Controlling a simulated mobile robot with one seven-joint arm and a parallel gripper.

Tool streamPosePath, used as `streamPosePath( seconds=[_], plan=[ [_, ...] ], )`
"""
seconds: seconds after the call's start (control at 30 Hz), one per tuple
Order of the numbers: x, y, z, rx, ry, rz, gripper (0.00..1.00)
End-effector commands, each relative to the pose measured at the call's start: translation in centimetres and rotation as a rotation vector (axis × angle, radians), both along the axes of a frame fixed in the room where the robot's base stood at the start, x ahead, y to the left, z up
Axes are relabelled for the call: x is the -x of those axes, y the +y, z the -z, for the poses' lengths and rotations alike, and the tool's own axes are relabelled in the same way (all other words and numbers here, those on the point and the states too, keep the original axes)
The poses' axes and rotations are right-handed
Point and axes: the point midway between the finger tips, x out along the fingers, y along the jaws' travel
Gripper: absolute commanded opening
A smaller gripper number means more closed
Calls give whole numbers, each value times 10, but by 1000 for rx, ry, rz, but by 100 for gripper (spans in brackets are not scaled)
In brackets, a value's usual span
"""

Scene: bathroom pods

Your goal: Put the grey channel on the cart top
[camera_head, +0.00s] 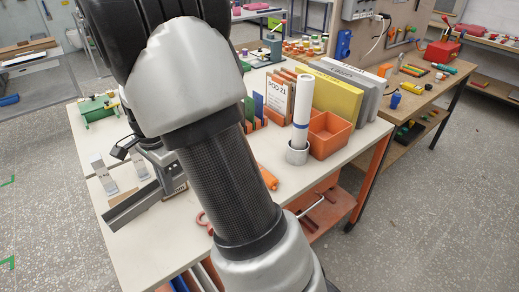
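A long grey channel (131,208) lies slantwise over the left part of the white cart top (165,240). Its right end runs up to a grey and black assembly beside my arm. I cannot tell whether the channel touches the top or is held just above it. My arm fills the middle of the view and covers much of the cart. My gripper's fingertips cannot be made out clearly, so its opening and any grip on the channel are unclear.
An orange bin (328,136), a white roll in a grey cup (297,153), a yellow binder (328,97) and a grey binder (353,85) stand at the right. A green item (98,108) is at the far left. A wooden workbench (420,90) stands behind right.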

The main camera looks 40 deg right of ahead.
Motion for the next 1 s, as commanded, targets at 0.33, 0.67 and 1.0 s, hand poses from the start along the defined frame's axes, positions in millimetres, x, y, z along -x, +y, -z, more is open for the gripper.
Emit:
streamPosePath(
  seconds=[0.33, 0.67, 1.0],
  plan=[
    [-5, 0, 4, 1, 33, 223, 0],
    [-4, 0, 55, 2, 36, 220, 0],
    [-3, 0, 89, 1, 38, 220, 0]
  ],
)
